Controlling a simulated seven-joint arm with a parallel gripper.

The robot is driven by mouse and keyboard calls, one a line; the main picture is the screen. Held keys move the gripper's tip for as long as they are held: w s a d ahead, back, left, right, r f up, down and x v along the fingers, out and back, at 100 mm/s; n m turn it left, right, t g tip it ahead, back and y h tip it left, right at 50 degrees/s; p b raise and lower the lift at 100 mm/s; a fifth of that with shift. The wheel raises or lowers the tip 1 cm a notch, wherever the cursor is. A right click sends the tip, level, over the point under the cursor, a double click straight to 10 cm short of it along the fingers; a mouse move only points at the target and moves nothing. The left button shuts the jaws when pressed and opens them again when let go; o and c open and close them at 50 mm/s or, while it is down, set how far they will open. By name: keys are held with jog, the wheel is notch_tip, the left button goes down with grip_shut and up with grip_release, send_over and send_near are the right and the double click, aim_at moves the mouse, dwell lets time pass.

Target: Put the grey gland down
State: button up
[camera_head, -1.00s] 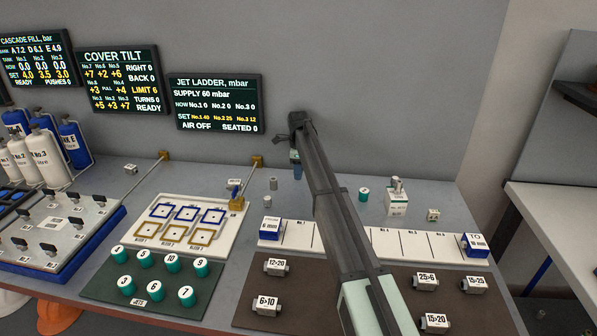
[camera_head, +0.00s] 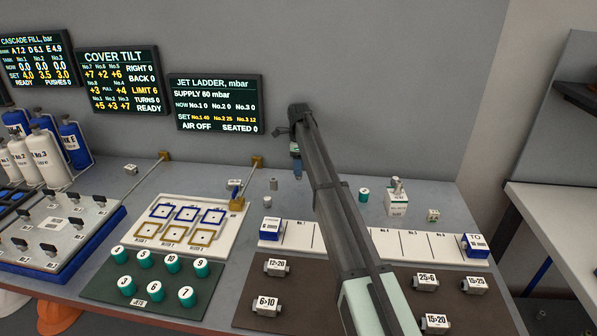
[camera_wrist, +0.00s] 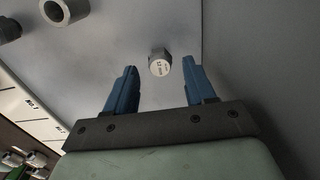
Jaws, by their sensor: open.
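The grey gland (camera_wrist: 160,63) is a short grey cylinder with dark print on its pale round end. In the wrist view it stands on the grey bench top, between and just beyond my fingertips, with a gap on each side. My gripper (camera_wrist: 158,72) is open and empty, its two blue fingers spread apart. In the head view my gripper (camera_head: 296,172) hangs over the back of the bench, fingers pointing down. I cannot make out the gland for certain there, close to my fingers and arm.
Two other small grey cylinders (camera_head: 273,184) (camera_head: 267,202) stand to the left; one shows as a hollow ring (camera_wrist: 64,10) in the wrist view. A white strip (camera_head: 300,238) and a brown mat (camera_head: 330,298) lie in front.

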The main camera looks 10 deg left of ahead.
notch_tip(320, 180, up, 9)
dwell(0.4)
jog(key=shift+o, duration=0.4)
dwell(1.1)
